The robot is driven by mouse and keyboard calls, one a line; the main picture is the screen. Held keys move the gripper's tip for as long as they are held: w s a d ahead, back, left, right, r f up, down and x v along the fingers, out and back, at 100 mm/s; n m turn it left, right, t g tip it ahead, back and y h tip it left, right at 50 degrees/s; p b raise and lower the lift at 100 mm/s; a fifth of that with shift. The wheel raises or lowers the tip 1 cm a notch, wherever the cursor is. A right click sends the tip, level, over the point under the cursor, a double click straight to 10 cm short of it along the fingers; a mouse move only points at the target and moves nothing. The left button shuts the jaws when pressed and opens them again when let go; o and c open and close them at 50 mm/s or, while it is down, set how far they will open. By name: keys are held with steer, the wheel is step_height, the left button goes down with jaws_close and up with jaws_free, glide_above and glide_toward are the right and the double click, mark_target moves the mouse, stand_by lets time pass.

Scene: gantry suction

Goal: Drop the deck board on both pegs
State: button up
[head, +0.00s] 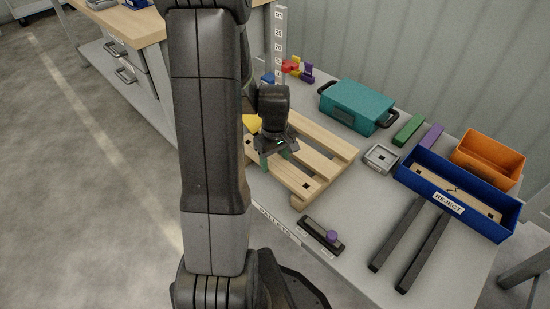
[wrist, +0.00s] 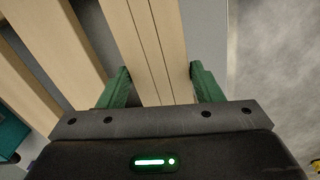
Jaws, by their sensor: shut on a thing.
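My gripper (head: 273,152) is over the pallet's near-left side in the head view. In the wrist view its green fingers (wrist: 160,82) stand on both sides of a pale wooden deck board (wrist: 148,40) and are shut on it. The same board shows in the head view (head: 288,177) along the pallet's near side, with a dark square spot near its right end. The slatted wooden pallet (head: 325,139) lies on the grey table. I cannot make out the pegs, or whether the board rests on the pallet or hangs just above it.
A teal case (head: 352,108) stands behind the pallet. A blue REJECT bin (head: 490,222) holding a wooden board and an orange bin (head: 487,158) are at the right. Two dark bars (head: 410,245) and a black block with a purple knob (head: 321,235) lie nearer.

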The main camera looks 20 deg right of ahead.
mark_target(275, 162)
steer(key=shift+f+b, duration=0.3)
steer(key=shift+f, duration=0.2)
steer(key=o, duration=1.2)
steer(key=shift+r, duration=0.1)
step_height(275, 162, up, 14)
steer(key=p, duration=0.4)
steer(key=shift+f, duration=0.25)
step_height(275, 162, down, 14)
steer(key=b, duration=0.4)
steer(key=shift+r, duration=0.15)
steer(key=shift+r+p, duration=0.35)
steer(key=shift+r, duration=0.15)
steer(key=shift+f, duration=0.15)
